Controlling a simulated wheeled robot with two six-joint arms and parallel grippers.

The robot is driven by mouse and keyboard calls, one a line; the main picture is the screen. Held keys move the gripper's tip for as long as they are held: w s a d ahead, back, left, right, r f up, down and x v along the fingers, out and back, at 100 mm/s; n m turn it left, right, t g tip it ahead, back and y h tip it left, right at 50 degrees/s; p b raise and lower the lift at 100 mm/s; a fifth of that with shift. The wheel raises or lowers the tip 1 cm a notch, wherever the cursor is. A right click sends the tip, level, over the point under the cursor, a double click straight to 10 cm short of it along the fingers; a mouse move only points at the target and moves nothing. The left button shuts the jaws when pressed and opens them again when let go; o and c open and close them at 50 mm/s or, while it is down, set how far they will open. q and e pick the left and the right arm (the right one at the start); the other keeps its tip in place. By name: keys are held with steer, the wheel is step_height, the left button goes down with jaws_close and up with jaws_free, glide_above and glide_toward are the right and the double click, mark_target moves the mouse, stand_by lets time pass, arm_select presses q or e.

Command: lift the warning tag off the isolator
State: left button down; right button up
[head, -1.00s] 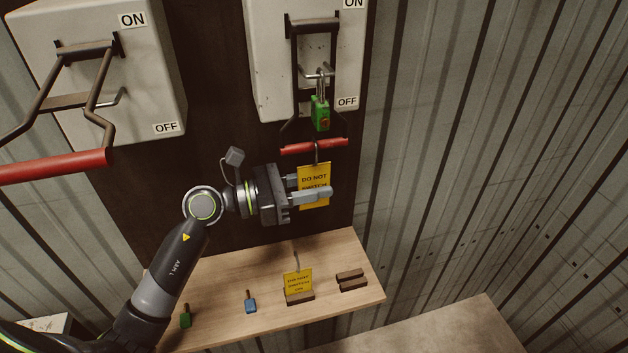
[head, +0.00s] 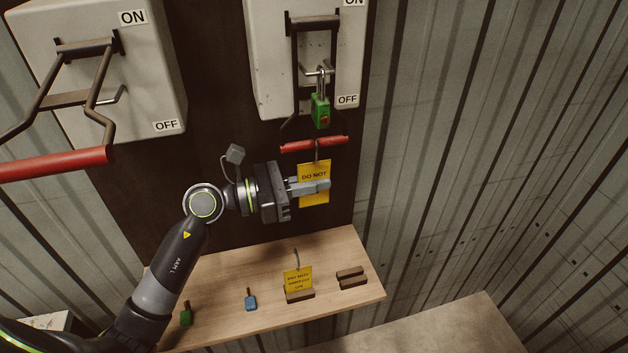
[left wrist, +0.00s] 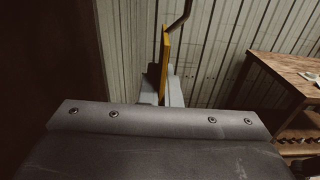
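The yellow warning tag (head: 315,198) hangs by its hook below the red handle bar (head: 333,142) of the right-hand isolator (head: 270,60). Its lettering starts "DO NOT"; a finger covers the middle. My left gripper (head: 314,187) comes in from the left, its fingers closed together on the tag, one in front and one behind. The left wrist view shows the tag (left wrist: 166,60) edge-on between the fingers, with its dark hook above. A green padlock (head: 320,112) hangs on the isolator, above the bar. My right gripper is not in view.
A second isolator (head: 110,85) with a red handle is at left. Below, a wooden shelf (head: 230,275) carries a green key-like piece (head: 186,315), a blue one (head: 250,300), another yellow tag (head: 298,280) upright at a dark block, and more blocks (head: 351,278). Corrugated wall lies right.

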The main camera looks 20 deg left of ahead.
arm_select(q)
steer(key=shift+r, duration=0.25)
steer(key=shift+r+p, duration=0.75)
steer(key=shift+r, duration=0.05)
steer(key=shift+r, duration=0.1)
steer(key=shift+s, duration=0.1)
steer(key=s+d+p, duration=0.1)
steer(key=s+d, duration=0.4)
steer(key=s, duration=0.2)
steer(key=shift+s+p, duration=0.2)
steer(key=shift+p, duration=0.15)
stand_by(0.8)
stand_by(0.5)
